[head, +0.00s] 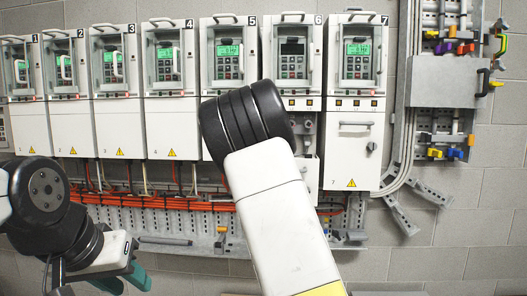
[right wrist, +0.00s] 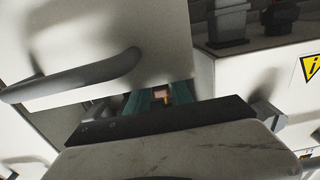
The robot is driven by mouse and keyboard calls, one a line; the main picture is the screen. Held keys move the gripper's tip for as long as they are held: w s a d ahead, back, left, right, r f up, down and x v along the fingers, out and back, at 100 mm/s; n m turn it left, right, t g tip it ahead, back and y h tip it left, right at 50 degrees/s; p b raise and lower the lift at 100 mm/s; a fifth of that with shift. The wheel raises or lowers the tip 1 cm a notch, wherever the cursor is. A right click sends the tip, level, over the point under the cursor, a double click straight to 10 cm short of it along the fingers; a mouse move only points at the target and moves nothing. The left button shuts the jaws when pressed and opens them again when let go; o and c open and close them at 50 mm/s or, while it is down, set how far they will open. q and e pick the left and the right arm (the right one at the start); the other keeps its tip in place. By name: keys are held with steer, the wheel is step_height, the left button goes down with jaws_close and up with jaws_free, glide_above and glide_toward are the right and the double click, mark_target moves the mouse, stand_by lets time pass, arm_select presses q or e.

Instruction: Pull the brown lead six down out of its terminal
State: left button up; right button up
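Drive six (head: 292,60) has its lower front partly hidden by my right arm, with terminal parts (head: 306,128) showing beside it. My right gripper is hidden in the head view. In the right wrist view its teal fingers (right wrist: 161,99) stand apart, reaching past a white panel edge. A small brownish-orange thing (right wrist: 162,92) shows in the gap. I cannot tell whether it is the brown lead, or whether the fingers touch it. The lead is not clearly seen in the head view. My left gripper (head: 124,279) is open and empty at the lower left, away from the drives.
A white door with a grey bar handle (right wrist: 85,75) is close on the left in the right wrist view. Drive seven (head: 353,145) stands to the right with its cover shut. Orange cables (head: 150,203) run in a tray below.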

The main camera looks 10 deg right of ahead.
steer(key=shift+o, duration=0.9)
steer(key=v, duration=0.8)
